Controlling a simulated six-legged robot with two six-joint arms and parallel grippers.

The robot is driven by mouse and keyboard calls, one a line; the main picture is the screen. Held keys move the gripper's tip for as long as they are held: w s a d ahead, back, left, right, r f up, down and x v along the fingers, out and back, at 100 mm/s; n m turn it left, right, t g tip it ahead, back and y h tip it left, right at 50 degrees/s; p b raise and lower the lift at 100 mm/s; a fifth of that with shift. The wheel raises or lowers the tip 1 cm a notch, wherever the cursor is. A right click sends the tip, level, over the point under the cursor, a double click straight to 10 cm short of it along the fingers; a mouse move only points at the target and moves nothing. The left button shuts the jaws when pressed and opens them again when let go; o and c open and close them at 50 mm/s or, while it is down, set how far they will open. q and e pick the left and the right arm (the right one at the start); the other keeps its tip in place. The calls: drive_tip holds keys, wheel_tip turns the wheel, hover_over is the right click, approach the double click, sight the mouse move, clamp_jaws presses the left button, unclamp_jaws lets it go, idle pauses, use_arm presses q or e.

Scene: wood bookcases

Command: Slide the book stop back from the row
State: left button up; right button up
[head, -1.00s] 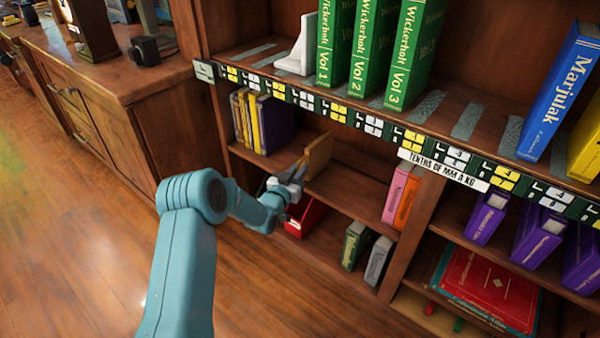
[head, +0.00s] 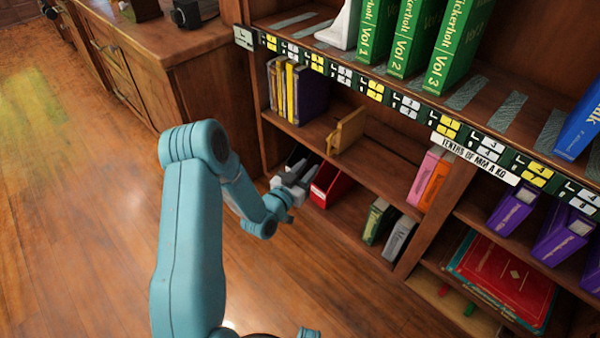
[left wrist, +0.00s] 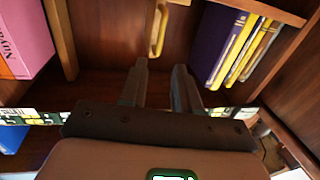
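The book stop, a tan wooden upright with a yellow handle (head: 347,131), stands on the middle shelf, a gap to the right of the row of yellow and purple books (head: 297,90). In the left wrist view the stop's handle (left wrist: 159,30) shows beyond the fingertips, and the book row (left wrist: 235,48) is to the right. My left gripper (head: 296,171) is in front of the shelves, lower than the stop and apart from it. In the left wrist view its two fingers (left wrist: 160,68) are parted with nothing between them. My right gripper is not in view.
A white bookend (head: 342,27) and green Wickerholt volumes (head: 412,38) stand on the upper shelf. Pink and orange books (head: 430,178) stand farther right on the middle shelf. A red item (head: 330,185) sits low behind my gripper. Bare shelf lies right of the stop.

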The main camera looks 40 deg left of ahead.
use_arm(q)
drive_tip(key=shift+s+d, duration=0.15)
drive_tip(key=shift+s, duration=0.7)
drive_tip(key=shift+s+d, duration=0.15)
drive_tip(key=shift+s, duration=0.7)
drive_tip(key=w+d+r+m+h, duration=0.1)
drive_tip(key=w+d+m+h, duration=0.15)
drive_tip(key=d, duration=0.65)
drive_tip(key=d+f+g+h, duration=0.4)
drive_tip(key=d+f, duration=0.2)
drive_tip(key=d, duration=0.7)
drive_tip(key=s+d+f+n+g, duration=0.15)
drive_tip(key=s+f+g, duration=0.25)
drive_tip(key=s, duration=0.4)
drive_tip(key=s+d+f+g, duration=0.3)
drive_tip(key=s+f+g, duration=0.15)
drive_tip(key=s, duration=0.35)
drive_tip(key=s+d+f+n+g, duration=0.1)
drive_tip(key=s+d+f+g, duration=0.2)
drive_tip(key=s+g, duration=0.3)
wheel_tip(320, 180, up, 28)
drive_tip(key=s+t+p, duration=0.1)
drive_tip(key=p, duration=2.8)
drive_tip(key=shift+s+r, duration=0.25)
